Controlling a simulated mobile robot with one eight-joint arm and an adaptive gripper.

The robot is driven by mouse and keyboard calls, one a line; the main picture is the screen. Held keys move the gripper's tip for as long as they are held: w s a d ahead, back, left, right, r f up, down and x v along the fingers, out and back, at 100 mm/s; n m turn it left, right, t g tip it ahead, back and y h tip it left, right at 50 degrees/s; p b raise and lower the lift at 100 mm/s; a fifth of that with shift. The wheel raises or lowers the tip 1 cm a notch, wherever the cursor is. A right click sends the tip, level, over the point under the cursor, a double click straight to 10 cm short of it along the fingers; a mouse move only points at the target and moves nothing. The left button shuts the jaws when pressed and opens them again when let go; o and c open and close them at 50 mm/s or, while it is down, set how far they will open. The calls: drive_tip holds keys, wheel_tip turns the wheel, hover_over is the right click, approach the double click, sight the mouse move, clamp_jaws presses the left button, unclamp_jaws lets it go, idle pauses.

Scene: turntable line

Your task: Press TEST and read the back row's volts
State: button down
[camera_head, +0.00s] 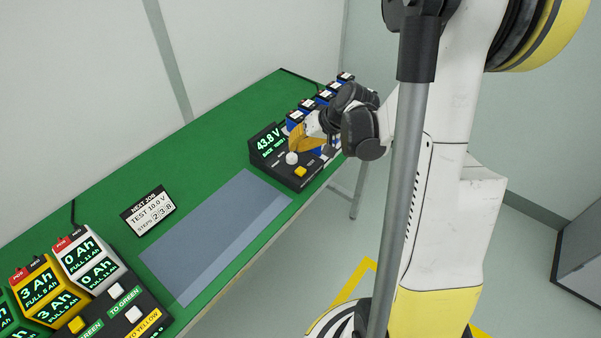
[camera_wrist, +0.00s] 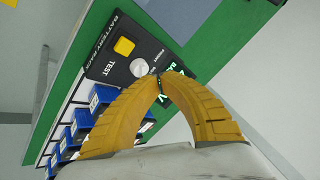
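The black tester box (camera_head: 282,176) stands on the green bench. Its lit display (camera_head: 268,143) reads 43.8 V, with smaller text beginning "BACK" below it. A white knob (camera_head: 291,157) and a yellow TEST button (camera_head: 300,171) are on its top. The wrist view shows the TEST button (camera_wrist: 124,46) and the knob (camera_wrist: 139,67), with the display mostly hidden behind the fingers. My gripper (camera_wrist: 162,76) has its yellow fingertips together, with nothing seen between them. It hovers near the knob, apart from the button; contact with the knob cannot be told. Several blue batteries (camera_wrist: 82,120) stand in a row beside the box.
A card (camera_head: 148,211) reads NEXT JOB, TEST 10.0 V, STEPS 2 3 8. A grey-blue mat (camera_head: 215,235) lies bare on the green bench (camera_head: 190,165). Yellow and white battery units (camera_head: 92,262) with Ah displays and a button panel (camera_head: 125,305) are at the near left.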

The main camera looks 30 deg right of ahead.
sight(297, 169)
wheel_tip(297, 169, down, 7)
drive_tip(key=b, duration=0.4)
drive_tip(key=shift+r+b, duration=0.2)
drive_tip(key=shift+b, duration=0.1)
idle(0.9)
drive_tip(key=shift+f+b, duration=0.4)
drive_tip(key=shift+b, duration=0.05)
drive_tip(key=shift+f+b, duration=0.4)
idle(0.5)
drive_tip(key=shift+r, duration=0.15)
drive_tip(key=shift+r+p, duration=0.6)
drive_tip(key=shift+r, duration=0.1)
wheel_tip(297, 169, up, 5)
drive_tip(key=p, duration=0.3)
drive_tip(key=shift+p, duration=0.4)
